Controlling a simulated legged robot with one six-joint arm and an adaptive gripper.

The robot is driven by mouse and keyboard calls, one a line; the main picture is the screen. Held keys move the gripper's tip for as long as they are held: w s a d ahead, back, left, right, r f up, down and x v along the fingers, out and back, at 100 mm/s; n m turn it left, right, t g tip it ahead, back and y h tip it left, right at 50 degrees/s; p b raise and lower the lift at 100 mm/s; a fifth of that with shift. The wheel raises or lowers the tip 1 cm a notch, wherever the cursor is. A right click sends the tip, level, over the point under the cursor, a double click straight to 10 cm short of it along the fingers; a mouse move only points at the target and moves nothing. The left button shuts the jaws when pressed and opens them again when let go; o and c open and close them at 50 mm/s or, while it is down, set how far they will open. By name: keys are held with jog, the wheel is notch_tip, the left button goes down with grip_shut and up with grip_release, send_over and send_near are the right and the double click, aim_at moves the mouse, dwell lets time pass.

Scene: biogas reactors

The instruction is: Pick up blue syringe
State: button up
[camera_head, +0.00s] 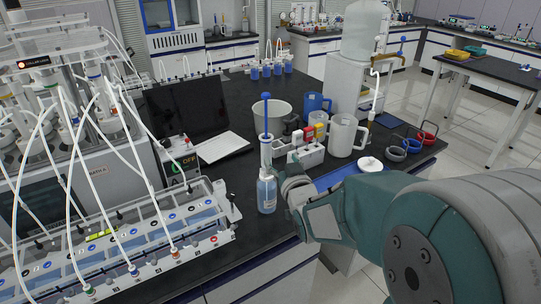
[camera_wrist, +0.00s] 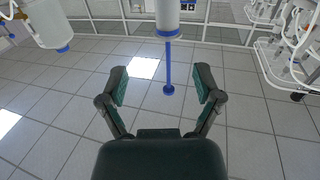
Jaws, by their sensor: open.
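The blue syringe (camera_head: 266,146) stands upright, with a pale barrel and a blue plunger rod topped by a blue knob. Its lower end meets a clear bottle of blue liquid (camera_head: 267,190) near the front of the black bench. In the wrist view the syringe's blue plunger (camera_wrist: 168,68) hangs down from the top of the picture and appears between my fingers. My gripper (camera_wrist: 162,80) is open and empty, its two fingers spread apart. In the head view my gripper (camera_head: 288,180) is just right of the syringe and bottle; its fingertips are partly hidden.
A rack with coloured items (camera_head: 301,147) stands close behind my gripper. A white beaker (camera_head: 272,117), a blue mug (camera_head: 316,104) and a white jug (camera_head: 343,135) stand behind. A laptop (camera_head: 188,108) and a tubed water bath (camera_head: 120,240) occupy the left.

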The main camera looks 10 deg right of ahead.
aim_at(266, 144)
jog(key=w, duration=0.2)
jog(key=w+a, duration=0.1)
jog(key=w, duration=0.4)
jog(key=w+a, duration=0.1)
jog(key=w, duration=0.1)
jog(key=shift+w+f, duration=0.1)
jog(key=shift+f, duration=0.1)
jog(key=shift+w+d, duration=0.35)
jog(key=shift+w, duration=0.05)
jog(key=shift+a, duration=0.25)
grip_shut()
